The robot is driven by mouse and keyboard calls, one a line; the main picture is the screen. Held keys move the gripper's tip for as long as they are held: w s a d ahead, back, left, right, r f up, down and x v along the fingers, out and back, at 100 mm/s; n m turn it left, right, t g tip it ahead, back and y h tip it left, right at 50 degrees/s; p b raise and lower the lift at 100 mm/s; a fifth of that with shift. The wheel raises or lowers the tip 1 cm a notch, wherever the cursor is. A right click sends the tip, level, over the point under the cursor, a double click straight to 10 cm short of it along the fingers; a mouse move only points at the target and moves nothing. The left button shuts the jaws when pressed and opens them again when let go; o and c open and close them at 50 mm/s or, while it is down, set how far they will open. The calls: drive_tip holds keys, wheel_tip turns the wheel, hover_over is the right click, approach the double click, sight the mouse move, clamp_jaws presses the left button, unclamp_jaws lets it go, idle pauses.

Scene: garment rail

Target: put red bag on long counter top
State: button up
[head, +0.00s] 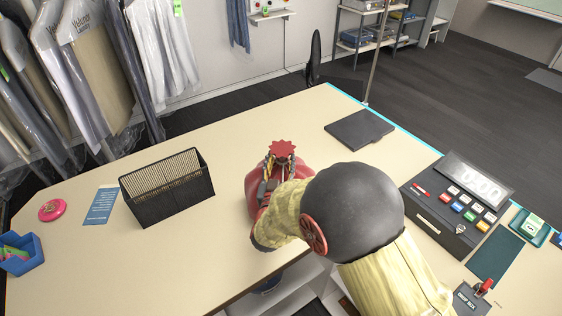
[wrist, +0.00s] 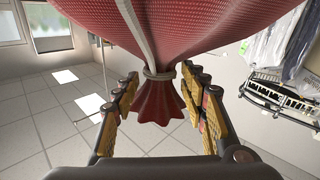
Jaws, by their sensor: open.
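The red bag (head: 251,187) is on the long counter top (head: 270,112), near its front middle, partly hidden behind my arm. Its tied, flared red top (head: 282,148) points up. My gripper (head: 271,172) is at the bag's neck. In the wrist view, the bag's rounded red body (wrist: 215,25) fills the top, with a pale cord tied around its neck. My gripper (wrist: 160,80) is open there, with one yellow-padded finger on each side of the neck. A gap shows at least on the left side. The bag's underside is hidden.
A black file box (head: 168,190) stands left of the bag. A blue card (head: 101,206), a pink disc (head: 52,210) and a blue bin (head: 18,253) lie farther left. A dark flat pad (head: 359,129) and a cash register (head: 455,208) are right. The counter's back middle is clear.

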drive_tip(key=shift+r, duration=0.15)
drive_tip(key=s+a, duration=0.2)
drive_tip(key=s, duration=1)
drive_tip(key=w+d+r+g+y, duration=0.1)
drive_tip(key=w+r+g+y, duration=0.25)
drive_tip(key=r, duration=0.25)
drive_tip(key=s+d+r+g+y, duration=0.3)
drive_tip(key=s+d+r, duration=0.1)
drive_tip(key=s, duration=0.2)
drive_tip(key=s+d+g+h, duration=0.2)
drive_tip(key=s+d, duration=0.6)
drive_tip(key=s, duration=0.3)
drive_tip(key=s+d+r+g+h, duration=0.1)
drive_tip(key=s+d+g+h, duration=0.1)
drive_tip(key=s+d, duration=0.5)
drive_tip(key=s+g, duration=0.1)
drive_tip(key=s, duration=0.3)
drive_tip(key=shift+d+r+g, duration=0.25)
drive_tip(key=shift+d+g, duration=0.1)
drive_tip(key=shift+s+f, duration=0.1)
